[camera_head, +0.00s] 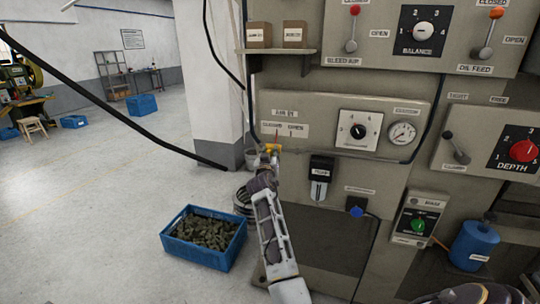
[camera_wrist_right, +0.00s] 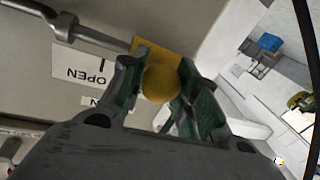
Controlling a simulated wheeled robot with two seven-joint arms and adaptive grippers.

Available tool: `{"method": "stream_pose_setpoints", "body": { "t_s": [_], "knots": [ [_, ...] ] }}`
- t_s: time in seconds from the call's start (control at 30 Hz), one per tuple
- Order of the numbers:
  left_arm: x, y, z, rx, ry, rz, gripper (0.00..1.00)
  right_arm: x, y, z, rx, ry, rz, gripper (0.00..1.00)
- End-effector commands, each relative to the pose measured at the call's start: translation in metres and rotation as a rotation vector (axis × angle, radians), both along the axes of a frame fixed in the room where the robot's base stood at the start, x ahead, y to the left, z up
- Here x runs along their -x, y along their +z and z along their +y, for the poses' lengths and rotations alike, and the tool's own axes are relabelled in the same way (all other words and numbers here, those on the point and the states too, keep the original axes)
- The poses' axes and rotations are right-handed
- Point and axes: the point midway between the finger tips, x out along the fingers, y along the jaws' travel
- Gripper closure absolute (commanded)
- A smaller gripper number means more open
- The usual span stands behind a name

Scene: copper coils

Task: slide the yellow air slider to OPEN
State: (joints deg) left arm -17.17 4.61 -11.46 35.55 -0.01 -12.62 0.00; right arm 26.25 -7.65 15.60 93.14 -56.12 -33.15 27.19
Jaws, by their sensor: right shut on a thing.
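The yellow air slider (camera_head: 273,148) sits on the AIR panel, below the CLOSED label (camera_head: 271,127) and left of the OPEN label (camera_head: 297,130). My right gripper (camera_head: 270,153) reaches it from below. In the right wrist view, my gripper's green-padded fingers (camera_wrist_right: 160,95) stand on either side of the slider's round yellow knob (camera_wrist_right: 162,82) and are shut on it. A yellow plate shows behind the knob, beside a metal rod. The OPEN label (camera_wrist_right: 85,75) appears upside down to the left, apart from the knob. My left gripper is not in view.
A dial (camera_head: 358,131) and a gauge (camera_head: 402,133) are right of the slider on the same panel. A filter unit (camera_head: 321,172) hangs below. A blue crate (camera_head: 215,258) of dark pieces stands on the floor to the left. Open floor lies beyond it.

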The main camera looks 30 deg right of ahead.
Motion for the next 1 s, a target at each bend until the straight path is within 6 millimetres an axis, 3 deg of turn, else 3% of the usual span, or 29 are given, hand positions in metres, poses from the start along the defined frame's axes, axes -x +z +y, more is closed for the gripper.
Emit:
{"method": "stream_pose_setpoints", "body": {
  "t_s": [0.1,0.43,1.0],
  "knots": [
    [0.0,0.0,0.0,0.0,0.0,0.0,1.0,0.0,0.0,0.0,0.0,0.0,0.0,1.0],
    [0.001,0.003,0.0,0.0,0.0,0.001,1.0,0.005,0.0,-0.005,-0.001,-0.001,0.001,1.0],
    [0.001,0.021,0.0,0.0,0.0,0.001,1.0,0.05,0.0,-0.043,-0.001,-0.001,0.001,1.0]
  ]
}}
